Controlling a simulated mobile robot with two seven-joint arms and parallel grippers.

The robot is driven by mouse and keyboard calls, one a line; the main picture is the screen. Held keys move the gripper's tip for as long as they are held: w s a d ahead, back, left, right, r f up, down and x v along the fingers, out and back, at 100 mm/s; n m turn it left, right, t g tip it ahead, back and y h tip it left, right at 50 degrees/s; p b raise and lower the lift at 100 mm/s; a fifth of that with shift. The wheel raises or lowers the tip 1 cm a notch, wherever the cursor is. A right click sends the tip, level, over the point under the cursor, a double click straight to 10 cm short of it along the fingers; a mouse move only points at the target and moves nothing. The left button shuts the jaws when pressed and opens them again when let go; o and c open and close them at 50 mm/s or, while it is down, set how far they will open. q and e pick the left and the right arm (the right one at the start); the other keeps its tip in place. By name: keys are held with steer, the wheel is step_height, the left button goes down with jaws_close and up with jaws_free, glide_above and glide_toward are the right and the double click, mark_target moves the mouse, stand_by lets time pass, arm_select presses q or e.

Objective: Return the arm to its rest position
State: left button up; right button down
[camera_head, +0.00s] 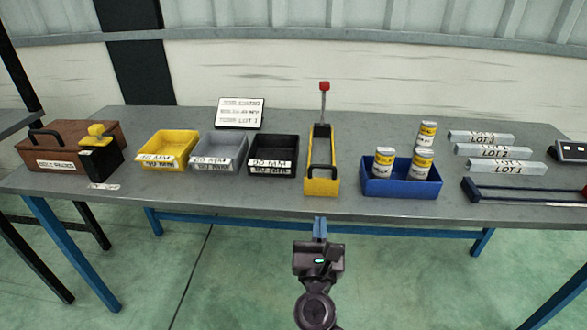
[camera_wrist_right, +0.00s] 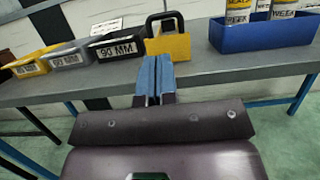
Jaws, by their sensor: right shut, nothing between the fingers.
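My right gripper (camera_head: 320,226) is in front of the table's front edge, below the yellow tool with a black handle (camera_head: 321,186). Its blue fingers are together with nothing between them; they also show in the wrist view (camera_wrist_right: 155,78). In the wrist view the yellow tool (camera_wrist_right: 168,46) stands on the table just beyond the fingertips, and the fingers look apart from it. My left gripper is in neither view.
The grey table (camera_head: 225,190) holds a yellow bin (camera_head: 167,150), a grey bin (camera_head: 218,151), a black bin (camera_head: 273,156), a blue tray (camera_head: 400,187) with cans, labelled bars (camera_head: 500,167) and a brown box (camera_head: 70,145). Green floor is open in front.

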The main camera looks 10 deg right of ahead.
steer(key=a+r+n+t+y, duration=0.1)
steer(key=a+n+y, duration=0.45)
steer(key=n, duration=1.15)
arm_select(q)
steer(key=p, duration=0.1)
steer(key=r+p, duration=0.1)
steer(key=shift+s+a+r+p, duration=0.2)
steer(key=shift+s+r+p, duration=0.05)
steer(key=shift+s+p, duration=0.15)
arm_select(e)
steer(key=s+d+f+n+g, duration=0.5)
steer(key=s+d+f+n, duration=0.4)
steer(key=s+n, duration=0.2)
steer(key=s+d+f+n+g, duration=0.5)
steer(key=s+d+f+n, duration=0.4)
steer(key=s+n, duration=0.3)
steer(key=shift+s+d+f+g, duration=0.3)
steer(key=shift+s+d+f, duration=0.1)
steer(key=shift+s+f, duration=0.4)
